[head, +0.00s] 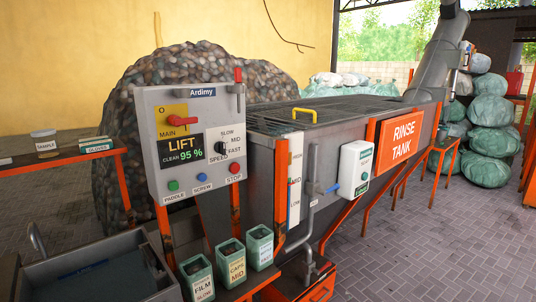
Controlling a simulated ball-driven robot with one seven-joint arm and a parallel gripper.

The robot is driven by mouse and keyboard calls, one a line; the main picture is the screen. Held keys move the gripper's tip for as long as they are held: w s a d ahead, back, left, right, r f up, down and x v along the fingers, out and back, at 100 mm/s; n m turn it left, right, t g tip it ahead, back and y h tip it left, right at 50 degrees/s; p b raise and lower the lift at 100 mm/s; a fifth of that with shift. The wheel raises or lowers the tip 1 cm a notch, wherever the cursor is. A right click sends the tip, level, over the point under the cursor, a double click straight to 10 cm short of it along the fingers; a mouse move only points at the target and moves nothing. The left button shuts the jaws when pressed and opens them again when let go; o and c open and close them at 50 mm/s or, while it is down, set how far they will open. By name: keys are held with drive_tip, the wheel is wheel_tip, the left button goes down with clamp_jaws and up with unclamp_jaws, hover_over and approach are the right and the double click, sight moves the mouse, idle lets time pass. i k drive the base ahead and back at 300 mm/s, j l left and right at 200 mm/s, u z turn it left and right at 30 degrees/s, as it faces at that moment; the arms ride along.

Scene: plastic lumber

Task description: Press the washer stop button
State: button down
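The red stop button (235,167) sits at the lower right of the grey control panel (155,97), with a STOP label under it. A green button (173,185) labelled PADDLE and a blue button (202,177) labelled SCREW are to its left. Above are a red MAIN switch (182,120), a black SPEED knob (221,148) and a display (180,151) reading LIFT, CLEAN 95 %. The panel faces me with nothing in front of the button. My gripper is not in view.
Three labelled green bins (231,263) stand below the panel. A grey basin (95,275) is at lower left. The rinse tank (400,141) with a white box (355,168) extends right. An orange-framed bench (60,154) is at left. Paved floor (430,250) at right is clear.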

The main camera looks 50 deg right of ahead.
sight(234, 168)
drive_tip(key=i+j+z, duration=0.7)
drive_tip(key=j+z, duration=0.15)
drive_tip(key=i+j+z, duration=0.15)
drive_tip(key=j+z, duration=0.15)
drive_tip(key=j, duration=0.15)
drive_tip(key=i+j+z, duration=0.15)
drive_tip(key=j+z, duration=0.15)
drive_tip(key=j, duration=0.1)
